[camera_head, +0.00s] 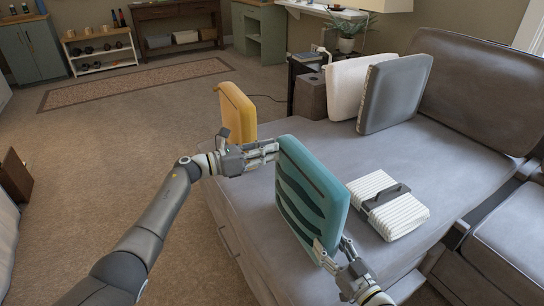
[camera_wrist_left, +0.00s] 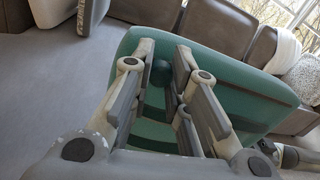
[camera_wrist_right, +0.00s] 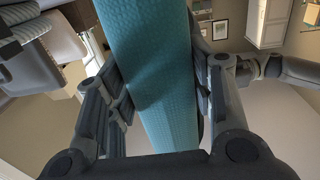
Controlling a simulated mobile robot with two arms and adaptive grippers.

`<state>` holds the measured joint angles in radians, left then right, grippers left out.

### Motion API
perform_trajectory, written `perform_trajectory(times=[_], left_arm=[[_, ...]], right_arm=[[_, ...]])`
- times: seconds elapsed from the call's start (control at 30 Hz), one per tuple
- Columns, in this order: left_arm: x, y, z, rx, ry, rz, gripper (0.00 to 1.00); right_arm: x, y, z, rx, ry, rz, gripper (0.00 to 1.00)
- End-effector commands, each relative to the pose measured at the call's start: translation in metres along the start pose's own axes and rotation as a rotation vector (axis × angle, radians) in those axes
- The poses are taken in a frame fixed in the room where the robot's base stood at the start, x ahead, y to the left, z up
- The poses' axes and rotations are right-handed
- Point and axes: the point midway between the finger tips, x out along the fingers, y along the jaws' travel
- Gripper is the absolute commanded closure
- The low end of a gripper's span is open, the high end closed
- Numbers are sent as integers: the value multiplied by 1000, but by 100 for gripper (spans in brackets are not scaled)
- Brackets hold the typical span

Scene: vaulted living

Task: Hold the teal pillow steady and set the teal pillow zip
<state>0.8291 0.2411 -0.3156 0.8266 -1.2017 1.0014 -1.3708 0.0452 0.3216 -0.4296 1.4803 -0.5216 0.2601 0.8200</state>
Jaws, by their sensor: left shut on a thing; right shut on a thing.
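The teal pillow (camera_head: 312,190) stands upright on its edge near the front of the grey sofa, with dark wavy bands on its left face. My left gripper (camera_head: 276,148) is at its upper left edge. In the left wrist view its fingers close around a small dark teal knob, seemingly the teal pillow zip (camera_wrist_left: 161,72), against the pillow (camera_wrist_left: 235,70). My right gripper (camera_head: 331,247) is shut on the pillow's lower near corner. In the right wrist view the pillow (camera_wrist_right: 155,75) fills the space between its fingers.
A yellow pillow (camera_head: 238,112) stands behind my left gripper. A white ribbed folded item with a dark handle band (camera_head: 385,200) lies right of the teal pillow. White (camera_head: 345,88) and grey (camera_head: 397,92) cushions stand farther back. The sofa seat (camera_head: 365,150) between is clear.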

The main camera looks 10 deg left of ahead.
Motion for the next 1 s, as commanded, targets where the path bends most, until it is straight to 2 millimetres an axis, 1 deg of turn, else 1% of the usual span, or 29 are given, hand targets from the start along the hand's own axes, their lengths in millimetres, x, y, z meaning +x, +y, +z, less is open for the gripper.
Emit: perform_trajectory(times=[0.13, 0.5, 0.53, 0.7, 1.0], left_arm=[[-1, 5, -1, -1, 2, 4, 100], [-3, 8, 0, 0, 0, 11, 100], [-3, 8, 0, 0, 0, 12, 80], [-2, 8, 1, 0, -1, 9, 60], [-2, 6, 1, 0, -1, 4, 60]], right_arm=[[0, 0, -1, -1, 2, -1, 91], [-1, 0, 0, -1, 1, -1, 91], [-1, 0, 0, -1, 1, -1, 91], [-1, 0, 1, 0, 0, 0, 91], [-1, 0, 1, 1, -3, 1, 91]])
